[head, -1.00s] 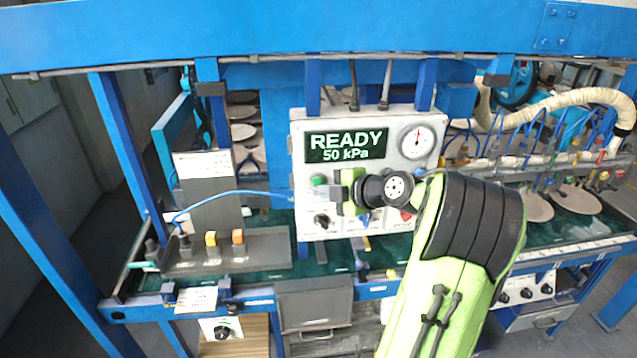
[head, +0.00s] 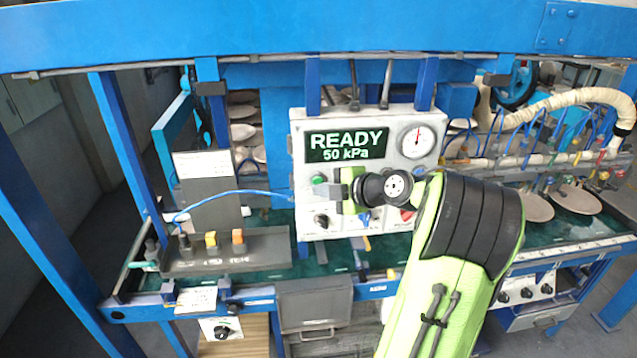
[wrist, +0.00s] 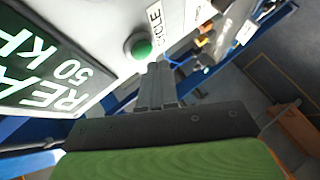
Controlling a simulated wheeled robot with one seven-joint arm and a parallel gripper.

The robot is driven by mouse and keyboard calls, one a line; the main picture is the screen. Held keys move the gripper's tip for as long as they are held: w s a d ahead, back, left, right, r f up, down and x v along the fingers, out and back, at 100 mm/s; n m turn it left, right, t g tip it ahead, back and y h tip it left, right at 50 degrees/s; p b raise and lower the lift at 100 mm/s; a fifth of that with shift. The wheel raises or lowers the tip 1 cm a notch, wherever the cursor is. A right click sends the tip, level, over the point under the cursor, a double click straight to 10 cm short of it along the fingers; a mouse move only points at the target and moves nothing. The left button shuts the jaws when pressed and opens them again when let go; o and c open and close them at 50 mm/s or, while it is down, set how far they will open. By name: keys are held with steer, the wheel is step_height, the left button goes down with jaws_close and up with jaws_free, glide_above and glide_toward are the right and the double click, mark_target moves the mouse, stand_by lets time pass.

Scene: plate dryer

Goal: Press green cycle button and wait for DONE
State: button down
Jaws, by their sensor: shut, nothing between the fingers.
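The green cycle button (head: 319,180) sits on the left side of the white control panel (head: 299,222), below the display. It also shows in the wrist view as a round green button (wrist: 139,47) beside a label ending in "CLE". The display (head: 346,145) reads "READY 50 kPa". My gripper (head: 322,191) is shut and empty. In the wrist view its fingertips (wrist: 157,68) are close to the button, just below it. I cannot tell whether they touch the panel. My arm hides part of the panel's lower right.
A pressure gauge (head: 417,142) is at the panel's upper right. A black knob (head: 321,221) is below the green button, and a red control (head: 408,215) is at the lower right. A grey box (head: 228,252) with coloured switches stands to the left. A blue beam (head: 300,35) crosses above.

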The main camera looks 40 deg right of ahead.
steer(key=shift+w+d+f, duration=0.1)
steer(key=shift+w+d, duration=0.1)
steer(key=shift+w, duration=0.05)
steer(key=shift+w+d, duration=0.25)
steer(key=shift+w, duration=0.15)
stand_by(0.7)
steer(key=shift+s+a+b, duration=0.1)
steer(key=shift+s+b, duration=0.05)
steer(key=shift+b, duration=0.35)
steer(key=s+a+b, duration=0.3)
steer(key=s+b, duration=0.2)
steer(key=shift+s+a, duration=0.15)
steer(key=shift+a, duration=0.2)
stand_by(0.5)
